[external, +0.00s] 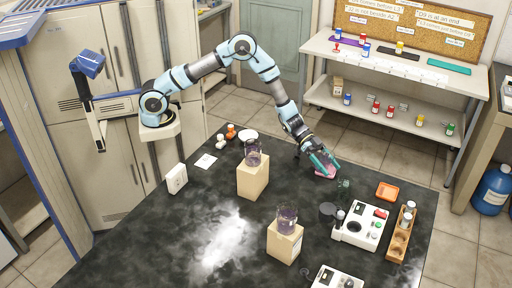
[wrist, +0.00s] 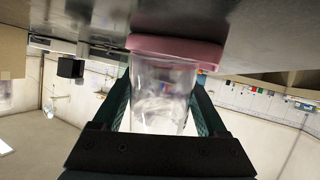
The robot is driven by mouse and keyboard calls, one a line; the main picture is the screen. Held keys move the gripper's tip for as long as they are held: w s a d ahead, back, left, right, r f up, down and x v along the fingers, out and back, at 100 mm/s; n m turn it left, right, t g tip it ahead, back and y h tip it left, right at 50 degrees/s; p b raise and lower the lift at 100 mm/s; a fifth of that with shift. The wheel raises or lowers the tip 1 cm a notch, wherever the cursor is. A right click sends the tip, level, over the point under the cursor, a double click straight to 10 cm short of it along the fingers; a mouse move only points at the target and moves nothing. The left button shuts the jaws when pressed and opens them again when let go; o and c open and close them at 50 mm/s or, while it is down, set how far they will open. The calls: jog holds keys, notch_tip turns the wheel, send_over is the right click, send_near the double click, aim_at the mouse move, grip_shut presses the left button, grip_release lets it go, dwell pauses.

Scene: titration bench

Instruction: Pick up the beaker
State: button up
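A clear beaker (wrist: 162,95) stands on a pink pad (wrist: 175,49) in the wrist view, where the bench appears at the top. My gripper (wrist: 163,92) has its two teal fingers on either side of the beaker. Narrow gaps show beside the glass near the palm; contact at the fingertips is hard to make out. In the external view my gripper (external: 323,160) is low over the bench's far right part, at the pink pad (external: 325,173). The beaker is hidden or too small to tell there.
Two tinted glass vessels (external: 253,153) (external: 287,221) stand on beige blocks. A small dark green glass item (external: 343,187) is just right of my gripper. A white instrument (external: 359,228), wooden rack (external: 401,237) and orange tray (external: 387,191) lie further right. The bench's front left is clear.

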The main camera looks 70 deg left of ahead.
jog(key=c, duration=1.1)
